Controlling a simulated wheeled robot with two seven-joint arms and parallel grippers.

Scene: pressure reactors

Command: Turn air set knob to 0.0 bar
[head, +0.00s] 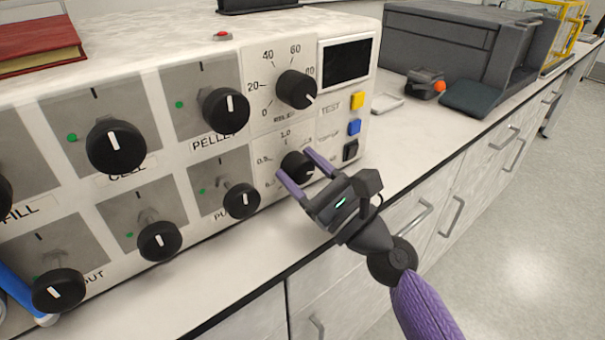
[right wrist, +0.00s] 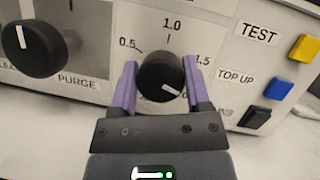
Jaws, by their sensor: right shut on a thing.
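The air set knob (head: 295,160) is a small black round knob at the lower right of the white panel, below the relief dial. Its scale shows 0.5, 1.0 and 1.5 in the right wrist view, where the knob (right wrist: 160,78) has a white pointer aimed to the lower right, past the 1.5 mark. The 0.0 mark is not readable there. My right gripper (head: 300,168) has one purple finger on each side of the knob and is shut on it; the fingers also show in the right wrist view (right wrist: 159,66). My left gripper is not in view.
The relief knob (head: 296,89) is just above, the purge knob (head: 241,201) to the left. Yellow (head: 358,101), blue (head: 354,127) and black (head: 350,150) buttons are to the right. A blue rod-like part shows at lower left. The bench front is clear.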

